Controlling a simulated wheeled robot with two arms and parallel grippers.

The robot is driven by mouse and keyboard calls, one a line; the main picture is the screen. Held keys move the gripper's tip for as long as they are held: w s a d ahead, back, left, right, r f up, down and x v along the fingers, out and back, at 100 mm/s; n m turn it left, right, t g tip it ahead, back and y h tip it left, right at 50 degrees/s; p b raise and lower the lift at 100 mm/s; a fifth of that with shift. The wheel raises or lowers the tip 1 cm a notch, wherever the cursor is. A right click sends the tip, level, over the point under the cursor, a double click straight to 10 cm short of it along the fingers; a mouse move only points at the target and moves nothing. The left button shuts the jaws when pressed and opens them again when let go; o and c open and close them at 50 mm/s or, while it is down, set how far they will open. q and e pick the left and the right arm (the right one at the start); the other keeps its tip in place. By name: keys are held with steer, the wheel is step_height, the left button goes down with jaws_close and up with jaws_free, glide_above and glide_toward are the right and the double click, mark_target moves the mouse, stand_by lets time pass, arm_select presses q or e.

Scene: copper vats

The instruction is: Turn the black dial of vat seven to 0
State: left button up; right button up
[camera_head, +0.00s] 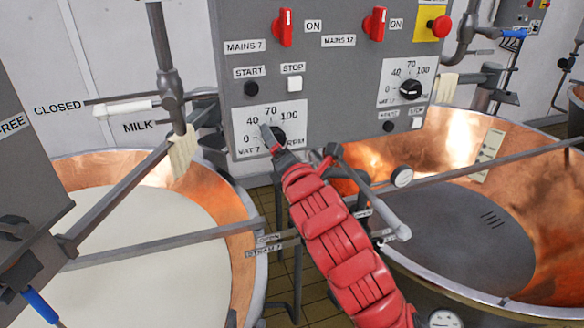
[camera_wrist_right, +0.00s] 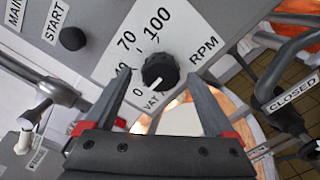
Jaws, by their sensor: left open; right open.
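The black dial of vat seven (camera_wrist_right: 160,70) is on a white scale plate with 0, 40, 70 and 100. In the right wrist view its white mark points down-left, close to the 0. In the head view the dial (camera_head: 279,133) is partly covered by my gripper. My right gripper (camera_wrist_right: 158,82) is open, with one finger on each side of the dial and a visible gap on both sides. In the head view the red-sleeved arm reaches up from the lower right to this dial, its gripper (camera_head: 268,138) at the plate. No second gripper can be made out.
The grey panel also bears a black start button (camera_head: 251,88), a white stop button (camera_head: 294,84), red mains switches (camera_head: 283,27), an emergency button (camera_head: 439,25) and another dial (camera_head: 411,89). Pipes and a grey handle (camera_head: 375,195) lie below. Copper vats (camera_head: 240,210) stand both sides.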

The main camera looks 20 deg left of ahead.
steer(key=b+v, duration=1.6)
steer(key=b, duration=0.1)
steer(key=shift+s+d, duration=0.25)
steer(key=shift+f, duration=0.1)
